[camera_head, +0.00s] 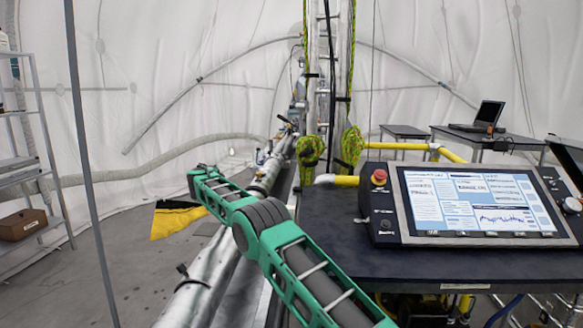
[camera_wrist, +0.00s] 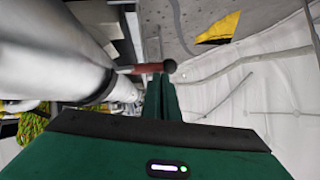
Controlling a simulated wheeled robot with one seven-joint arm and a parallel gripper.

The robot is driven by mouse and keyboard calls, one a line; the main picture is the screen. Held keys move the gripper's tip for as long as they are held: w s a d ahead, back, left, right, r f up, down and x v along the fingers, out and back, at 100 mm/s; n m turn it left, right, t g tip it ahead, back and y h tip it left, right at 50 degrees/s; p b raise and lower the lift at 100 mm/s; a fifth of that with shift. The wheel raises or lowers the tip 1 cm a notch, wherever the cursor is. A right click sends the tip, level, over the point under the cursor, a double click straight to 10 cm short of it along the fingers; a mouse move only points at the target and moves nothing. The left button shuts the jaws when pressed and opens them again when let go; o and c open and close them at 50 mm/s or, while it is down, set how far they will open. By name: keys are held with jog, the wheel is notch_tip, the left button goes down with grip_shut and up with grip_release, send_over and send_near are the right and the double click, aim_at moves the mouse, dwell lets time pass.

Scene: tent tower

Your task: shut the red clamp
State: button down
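The red clamp (camera_wrist: 142,69) shows in the wrist view as a short red handle with a round black knob at its right end. It sticks out from beside a large silver pipe (camera_wrist: 50,45). My green gripper (camera_wrist: 161,78) has its two slim fingers close together, with nothing seen between them. Their tips are at the red handle, just left of the knob; I cannot tell if they touch it. In the head view my green arm reaches forward over the pipe, and I cannot make out the clamp or the fingertips.
In the head view, a control panel (camera_head: 480,205) with a lit screen stands on a dark table (camera_head: 340,228) at right. A yellow-and-black cloth (camera_head: 178,219) is left of the pipe. Shelves (camera_head: 25,150) stand far left; the grey floor between is mostly clear.

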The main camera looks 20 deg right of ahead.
jog(key=shift+s+a+f, duration=0.1)
jog(key=shift+f, duration=0.7)
jog(key=r+v, duration=0.1)
jog(key=v, duration=1)
jog(key=shift+w+r, duration=0.2)
jog(key=shift+w, duration=0.05)
